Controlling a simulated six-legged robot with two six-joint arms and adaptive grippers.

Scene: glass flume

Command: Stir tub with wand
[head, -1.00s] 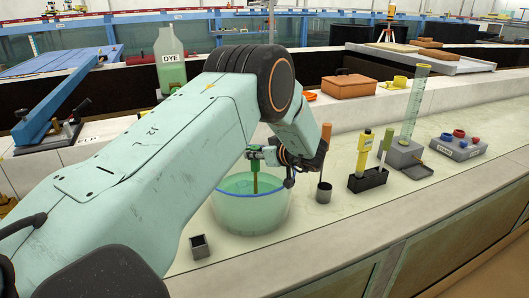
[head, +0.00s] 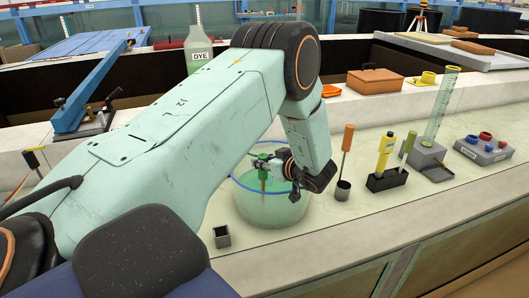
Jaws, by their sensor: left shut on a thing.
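The tub (head: 270,213) is a clear round vessel with a blue rim and greenish liquid, standing on the pale counter. My left gripper (head: 268,166) is shut on the wand (head: 263,178), a thin upright stick with a green upper part and a reddish-brown part below. The gripper shows within the outline of the tub's rim. The wand points down into the tub, and its lower end is hard to make out in the liquid. My left arm covers the counter to the left of the tub. My right gripper is not in view.
A small dark square cup (head: 222,237) stands left of the tub. To the right are an orange-handled tool (head: 347,142) in a dark cup, a black holder (head: 388,180) with a yellow bottle, and a tall graduated cylinder (head: 441,105). A DYE bottle (head: 199,58) stands behind my arm.

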